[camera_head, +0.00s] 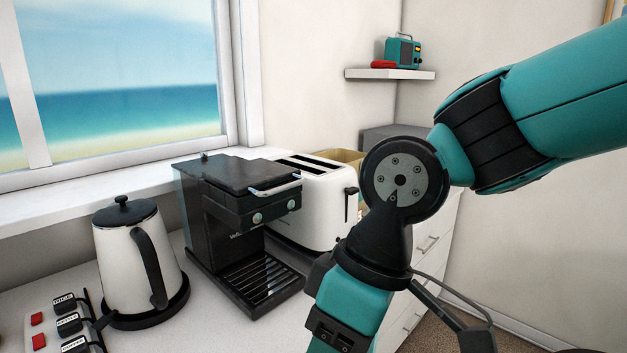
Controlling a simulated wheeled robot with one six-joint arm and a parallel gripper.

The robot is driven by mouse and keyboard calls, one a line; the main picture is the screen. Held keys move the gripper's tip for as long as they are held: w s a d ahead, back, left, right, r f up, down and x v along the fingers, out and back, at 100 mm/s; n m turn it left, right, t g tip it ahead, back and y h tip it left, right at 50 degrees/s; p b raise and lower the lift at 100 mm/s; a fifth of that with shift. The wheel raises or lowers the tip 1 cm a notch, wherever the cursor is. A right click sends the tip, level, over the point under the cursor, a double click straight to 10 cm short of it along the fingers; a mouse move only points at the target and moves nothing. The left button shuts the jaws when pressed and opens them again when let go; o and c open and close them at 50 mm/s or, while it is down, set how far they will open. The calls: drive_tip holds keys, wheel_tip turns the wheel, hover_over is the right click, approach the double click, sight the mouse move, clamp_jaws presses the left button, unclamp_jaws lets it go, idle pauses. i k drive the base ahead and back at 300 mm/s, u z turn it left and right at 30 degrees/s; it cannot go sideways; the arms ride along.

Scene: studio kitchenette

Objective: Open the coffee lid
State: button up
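The black coffee machine (200,219) stands on the counter below the window. Its dark lid (232,174) lies flat and shut on top, with a silver handle (275,187) along the front right edge. Two round knobs sit on the front below the lid, and a slatted drip tray juts out at the base. My teal and black arm reaches in from the right and bends down in front of the counter's right part. My gripper lies beyond the bottom edge of the picture, so its fingers are not visible.
A white kettle (127,262) on a black base stands left of the machine. A white toaster (318,204) stands close on its right. A labelled switch panel (55,325) lies at bottom left. A wall shelf (390,74) holds a teal radio (402,52). Space above the lid looks clear.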

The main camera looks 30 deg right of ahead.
sight(249, 176)
drive_tip(key=k, duration=1.2)
drive_tip(key=z, duration=0.25)
drive_tip(key=i, duration=0.8)
drive_tip(key=u, duration=0.3)
